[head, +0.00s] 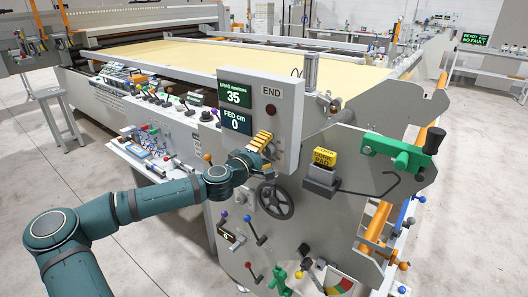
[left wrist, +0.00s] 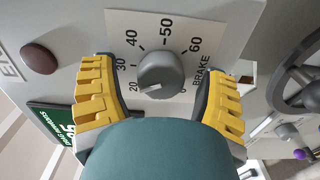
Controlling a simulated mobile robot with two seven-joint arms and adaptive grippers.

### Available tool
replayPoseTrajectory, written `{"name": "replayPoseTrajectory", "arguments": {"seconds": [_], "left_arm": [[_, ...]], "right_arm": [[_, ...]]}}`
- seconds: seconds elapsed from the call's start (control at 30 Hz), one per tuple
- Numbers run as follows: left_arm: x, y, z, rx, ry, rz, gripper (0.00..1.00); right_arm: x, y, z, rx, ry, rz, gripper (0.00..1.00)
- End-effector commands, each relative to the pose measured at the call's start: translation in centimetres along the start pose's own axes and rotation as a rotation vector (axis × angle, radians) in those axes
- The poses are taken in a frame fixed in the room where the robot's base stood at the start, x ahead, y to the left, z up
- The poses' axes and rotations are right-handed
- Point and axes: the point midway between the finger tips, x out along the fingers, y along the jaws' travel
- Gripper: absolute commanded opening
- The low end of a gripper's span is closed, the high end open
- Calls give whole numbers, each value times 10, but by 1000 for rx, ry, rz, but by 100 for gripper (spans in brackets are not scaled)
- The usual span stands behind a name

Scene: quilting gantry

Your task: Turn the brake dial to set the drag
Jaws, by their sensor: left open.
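The grey round brake dial (left wrist: 162,75) sits on a white scale plate (left wrist: 185,38) marked from 20 to 60 and lettered BRAKE. A pale mark on the dial points to the lower left, near the 20. My left gripper (head: 264,141) is open at the face of the grey control box (head: 288,95). In the left wrist view its yellow fingers stand on either side of the dial, with gaps between them and it. In the head view the gripper hides the dial. The drag display (head: 234,95) reads 35 newtons. My right gripper is not in view.
A FED cm display (head: 236,122) reads 0. A dark red button (head: 270,109) sits under END. A black handwheel (head: 275,201) is just below the gripper. A yellow-topped block (head: 324,160) and a green clamp (head: 395,153) stand to the right. Small levers crowd the panel below.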

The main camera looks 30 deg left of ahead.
Motion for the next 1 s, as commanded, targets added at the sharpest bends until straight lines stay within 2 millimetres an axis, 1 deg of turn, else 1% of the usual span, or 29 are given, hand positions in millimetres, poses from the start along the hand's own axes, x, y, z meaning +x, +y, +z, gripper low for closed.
{"name": "replayPoseTrajectory", "arguments": {"seconds": [0.17,0.27,0.5,0.7,0.83,1.0], "left_arm": [[-12,-1,-1,-1,1,-1,74],[-28,-1,-1,0,2,-2,74],[-74,-1,-1,0,3,-1,74],[-104,0,-1,-1,2,-1,74],[-114,0,0,-1,1,0,74],[-120,0,0,0,1,1,74]], "right_arm": [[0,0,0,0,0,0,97],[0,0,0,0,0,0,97],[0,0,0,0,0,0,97],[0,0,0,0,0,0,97],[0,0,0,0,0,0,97],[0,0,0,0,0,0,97]]}}
